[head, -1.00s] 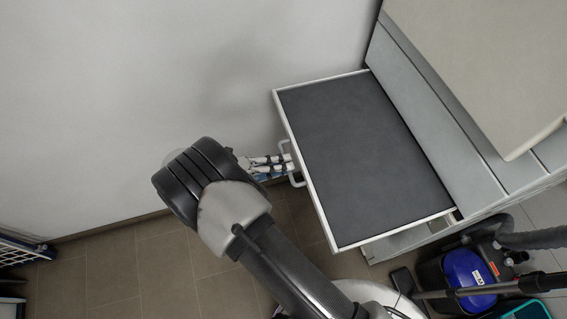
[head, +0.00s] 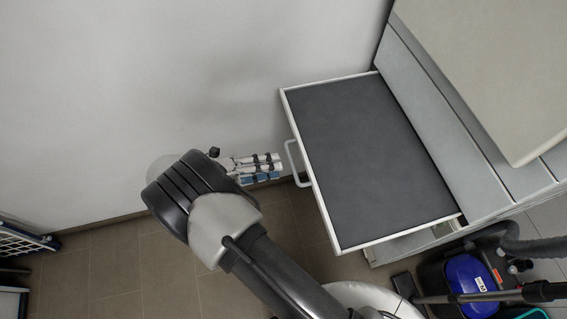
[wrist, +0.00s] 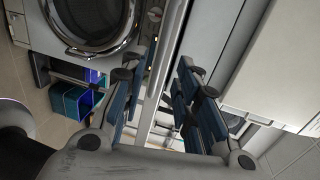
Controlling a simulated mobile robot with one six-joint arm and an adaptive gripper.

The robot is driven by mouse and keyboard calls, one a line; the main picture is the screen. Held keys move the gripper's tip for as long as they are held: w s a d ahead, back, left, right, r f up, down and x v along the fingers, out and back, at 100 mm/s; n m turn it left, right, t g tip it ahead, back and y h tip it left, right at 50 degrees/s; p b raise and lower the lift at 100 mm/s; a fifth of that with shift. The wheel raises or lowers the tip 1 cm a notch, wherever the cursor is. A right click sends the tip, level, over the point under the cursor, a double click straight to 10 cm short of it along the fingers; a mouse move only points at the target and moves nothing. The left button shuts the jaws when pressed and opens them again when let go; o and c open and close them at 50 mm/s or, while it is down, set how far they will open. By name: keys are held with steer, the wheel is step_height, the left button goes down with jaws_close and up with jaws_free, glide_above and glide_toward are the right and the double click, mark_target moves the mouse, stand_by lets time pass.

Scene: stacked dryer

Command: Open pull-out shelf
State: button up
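The pull-out shelf (head: 370,150) has a dark grey top and a pale frame, and it stands well out from the light grey appliance unit. Its white loop handle (head: 292,164) is on the shelf's left front edge. My gripper (head: 281,168) is just left of the handle in the head view, with a small gap between its fingertips and the handle. In the wrist view my gripper (wrist: 160,85) has its blue-padded fingers apart, with the shelf's pale front edge visible between them. Nothing is held.
A blue and black vacuum cleaner (head: 470,280) with a hose lies on the floor at the lower right. A blue-edged rack (head: 25,243) stands at the lower left. A grey wall (head: 150,90) runs behind. The tiled floor left of the shelf is open.

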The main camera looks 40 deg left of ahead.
steer(key=v, duration=0.6)
steer(key=shift+s+a, duration=0.25)
steer(key=shift+s, duration=0.05)
steer(key=shift+r, duration=0.1)
